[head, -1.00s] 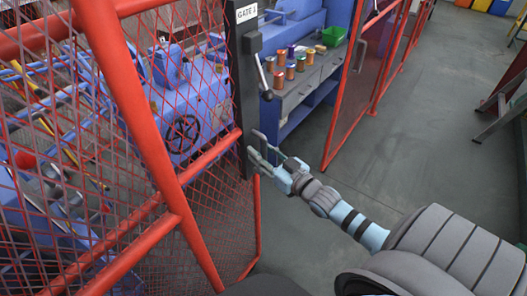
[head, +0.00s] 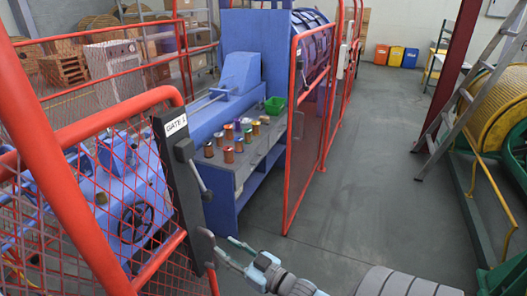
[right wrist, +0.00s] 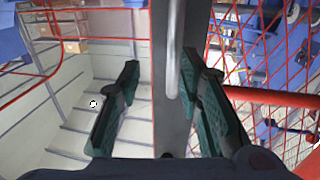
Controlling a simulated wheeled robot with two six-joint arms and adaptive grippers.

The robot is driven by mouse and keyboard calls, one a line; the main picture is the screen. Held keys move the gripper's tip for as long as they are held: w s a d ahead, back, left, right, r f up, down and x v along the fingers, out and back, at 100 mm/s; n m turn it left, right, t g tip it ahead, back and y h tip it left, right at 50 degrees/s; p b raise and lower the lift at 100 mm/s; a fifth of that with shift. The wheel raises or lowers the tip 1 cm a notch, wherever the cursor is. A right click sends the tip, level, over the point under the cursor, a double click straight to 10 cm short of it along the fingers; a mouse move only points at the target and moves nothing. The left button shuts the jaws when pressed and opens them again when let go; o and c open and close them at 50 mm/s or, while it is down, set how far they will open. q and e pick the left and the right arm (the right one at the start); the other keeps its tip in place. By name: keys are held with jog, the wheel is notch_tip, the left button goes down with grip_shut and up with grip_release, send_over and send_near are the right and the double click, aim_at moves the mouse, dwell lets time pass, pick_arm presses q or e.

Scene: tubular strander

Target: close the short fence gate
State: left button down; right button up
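The fence gate (head: 187,190) stands at the left in the head view, with a red tube frame, red mesh and a dark edge plate. A white label (head: 176,125) on it reads GATE 1. A lever (head: 197,177) hangs from a dark box on the plate, with a pull handle (head: 205,236) lower down. My right gripper (head: 222,250) is at this pull handle. In the right wrist view my right gripper (right wrist: 158,68) is open, its fingers apart on either side of the silver handle bar (right wrist: 173,50); contact is unclear. My left gripper is out of view.
Another red mesh panel (head: 308,135) stands beyond the gate, with a gap between. A blue bench (head: 232,170) holding several spools and a green bin (head: 274,105) is behind it. A ladder (head: 470,100) stands at the right. The grey floor (head: 370,170) between is clear.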

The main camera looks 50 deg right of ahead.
jog(key=s+d+p, duration=0.1)
jog(key=s+p, duration=0.1)
jog(key=s, duration=0.9)
jog(key=shift+s, duration=0.3)
